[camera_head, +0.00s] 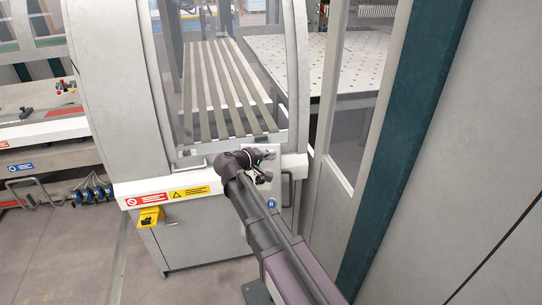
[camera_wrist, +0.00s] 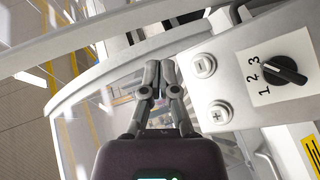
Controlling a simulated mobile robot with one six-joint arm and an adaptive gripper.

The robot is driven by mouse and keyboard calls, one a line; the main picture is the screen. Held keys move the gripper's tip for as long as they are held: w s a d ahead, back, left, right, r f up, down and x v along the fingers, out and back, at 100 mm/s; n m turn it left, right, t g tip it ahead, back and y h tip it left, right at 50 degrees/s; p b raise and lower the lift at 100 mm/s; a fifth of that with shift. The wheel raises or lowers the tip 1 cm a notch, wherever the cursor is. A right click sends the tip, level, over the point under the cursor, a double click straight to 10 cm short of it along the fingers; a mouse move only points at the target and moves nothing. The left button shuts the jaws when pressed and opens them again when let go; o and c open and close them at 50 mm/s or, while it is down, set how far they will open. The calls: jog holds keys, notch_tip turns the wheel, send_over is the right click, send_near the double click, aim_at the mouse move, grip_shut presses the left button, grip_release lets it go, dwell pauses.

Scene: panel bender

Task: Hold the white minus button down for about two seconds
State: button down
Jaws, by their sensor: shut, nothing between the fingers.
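The white minus button (camera_wrist: 204,65) is a round button on a light grey control panel, right of my fingers in the wrist view. My gripper (camera_wrist: 160,76) is shut and empty. Its fingertips appear to the left of the minus button, with a visible gap between them in the picture. I cannot tell their distance in depth. In the head view my gripper (camera_head: 264,173) is at the front of the grey machine, and the minus button cannot be made out there.
A white plus button (camera_wrist: 220,112) sits below the minus button. A black rotary knob (camera_wrist: 284,70) with positions 1, 2 and 3 is to its right. A yellow box (camera_head: 151,217) hangs on the machine front, left of my arm. Grey floor is open at the lower left.

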jog(key=shift+w+a+f+b, duration=0.1)
jog(key=shift+w+f+b, duration=0.8)
jog(key=shift+w, duration=0.25)
jog(key=shift+w+d+f+b, duration=0.1)
jog(key=shift+w+f+b, duration=0.8)
jog(key=shift+w, duration=0.25)
jog(key=shift+w+a+f+b, duration=0.1)
jog(key=shift+w+f+b, duration=0.8)
jog(key=shift+w, duration=0.25)
jog(key=shift+w+f+b, duration=0.5)
jog(key=shift+w+f, duration=0.05)
jog(key=shift+w, duration=0.15)
dwell(0.4)
jog(key=shift+r, duration=0.1)
dwell(1.5)
jog(key=shift+s+r+p, duration=0.45)
jog(key=shift+s+p, duration=0.15)
jog(key=shift+s, duration=0.1)
jog(key=shift+s+r+p, duration=0.75)
jog(key=shift+s+r, duration=0.05)
jog(key=shift+s, duration=0.2)
jog(key=shift+s+r+p, duration=0.75)
jog(key=shift+s, duration=0.2)
